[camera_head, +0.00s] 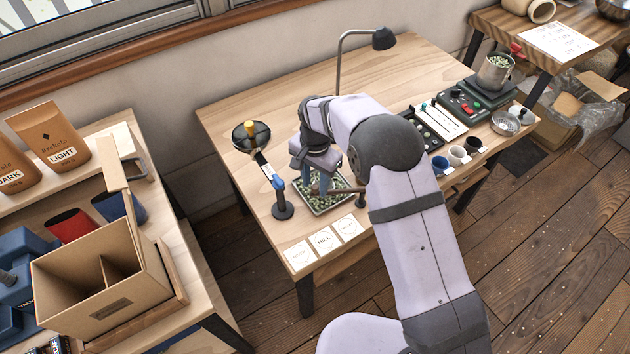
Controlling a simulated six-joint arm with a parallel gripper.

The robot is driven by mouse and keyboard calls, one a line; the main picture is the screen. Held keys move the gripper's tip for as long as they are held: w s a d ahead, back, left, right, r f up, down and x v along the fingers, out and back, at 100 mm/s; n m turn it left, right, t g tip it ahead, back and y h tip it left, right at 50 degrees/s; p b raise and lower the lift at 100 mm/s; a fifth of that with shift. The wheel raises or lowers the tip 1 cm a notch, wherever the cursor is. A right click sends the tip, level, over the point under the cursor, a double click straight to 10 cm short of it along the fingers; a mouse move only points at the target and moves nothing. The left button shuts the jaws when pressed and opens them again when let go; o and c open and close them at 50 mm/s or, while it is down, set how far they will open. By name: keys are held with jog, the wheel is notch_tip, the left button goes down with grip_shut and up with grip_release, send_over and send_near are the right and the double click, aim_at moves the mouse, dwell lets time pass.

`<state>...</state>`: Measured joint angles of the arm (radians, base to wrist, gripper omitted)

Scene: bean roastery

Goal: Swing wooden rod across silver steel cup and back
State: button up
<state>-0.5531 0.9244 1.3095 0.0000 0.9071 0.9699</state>
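The wooden rod (348,190) shows as a short, dark brown, nearly level bar. It runs from beneath my gripper rightward to a small dark post (361,199). My gripper (320,184) points down over a shallow tray of green beans (337,205) near the table's front edge. Its fingers are small and partly covered by the arm and rod, so I cannot tell whether they grip the rod. A silver steel cup (493,76) heaped with green beans stands on a dark scale at the far right. Whether another cup is under my gripper is hidden.
A dark-based stand (283,210) with a blue part is left of the tray. A lamp (340,62) rises behind my arm. White cards (324,240) lie in front. Small cups (457,155) line the right edge.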

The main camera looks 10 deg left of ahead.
jog(key=shift+c, duration=0.4)
grip_shut()
jog(key=shift+w, duration=0.1)
jog(key=w+m+b, duration=0.1)
jog(key=w+m, duration=0.6)
jog(key=w, duration=0.1)
jog(key=shift+w, duration=0.35)
